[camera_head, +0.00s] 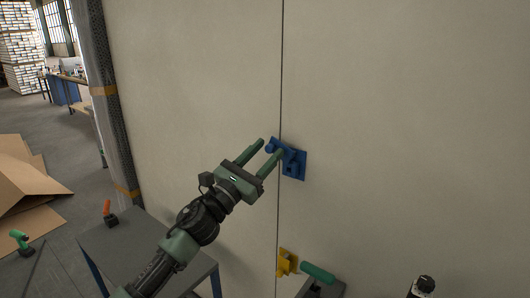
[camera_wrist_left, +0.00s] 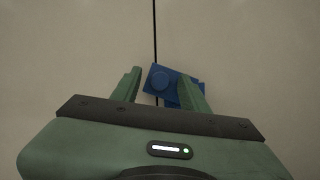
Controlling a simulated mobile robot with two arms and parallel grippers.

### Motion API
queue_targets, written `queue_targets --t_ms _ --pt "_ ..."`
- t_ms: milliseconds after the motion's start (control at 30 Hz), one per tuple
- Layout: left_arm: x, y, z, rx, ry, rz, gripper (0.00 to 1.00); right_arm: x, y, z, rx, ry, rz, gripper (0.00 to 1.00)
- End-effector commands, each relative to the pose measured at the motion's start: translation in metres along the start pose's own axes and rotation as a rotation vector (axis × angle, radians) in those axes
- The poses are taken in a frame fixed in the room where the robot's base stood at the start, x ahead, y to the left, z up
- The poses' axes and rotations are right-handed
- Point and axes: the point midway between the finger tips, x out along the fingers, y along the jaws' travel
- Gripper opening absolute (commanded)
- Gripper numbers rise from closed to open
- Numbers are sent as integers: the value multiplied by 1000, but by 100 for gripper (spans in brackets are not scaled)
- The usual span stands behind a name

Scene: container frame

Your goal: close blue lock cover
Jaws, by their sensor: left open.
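The blue lock cover (camera_head: 293,160) is on the pale wall panel, at the vertical seam. My left gripper (camera_head: 268,148) is open in front of it. In the head view, one finger overlaps the cover and the other is to its left. In the left wrist view, the blue lock cover (camera_wrist_left: 160,80) shows between and behind the open fingers of the left gripper (camera_wrist_left: 163,82), and the right finger hides part of it. I cannot tell whether the fingers touch it.
A yellow lock part (camera_head: 288,262) is lower on the same seam. A grey table (camera_head: 150,250) stands at lower left, with an orange-handled tool (camera_head: 108,212) by its far corner. Cardboard (camera_head: 30,185) lies at far left.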

Motion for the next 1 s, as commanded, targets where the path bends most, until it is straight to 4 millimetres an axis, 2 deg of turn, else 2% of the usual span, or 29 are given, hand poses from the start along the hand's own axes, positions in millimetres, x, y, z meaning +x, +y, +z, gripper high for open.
queue_targets --t_ms 67,200,233,667,1000 --pt "0 0 0 0 0 0 44 0 0 0 0 0 0 36" --pt "0 0 0 -1 0 0 5 0 0 0 0 0 1 36" --pt "0 0 0 -1 0 0 0 0 0 0 0 0 1 36" --pt "-2 0 -5 -61 1 26 0 4 0 0 1 0 1 36" --pt "-7 -2 -15 -297 1 122 0 11 0 1 2 0 1 36"
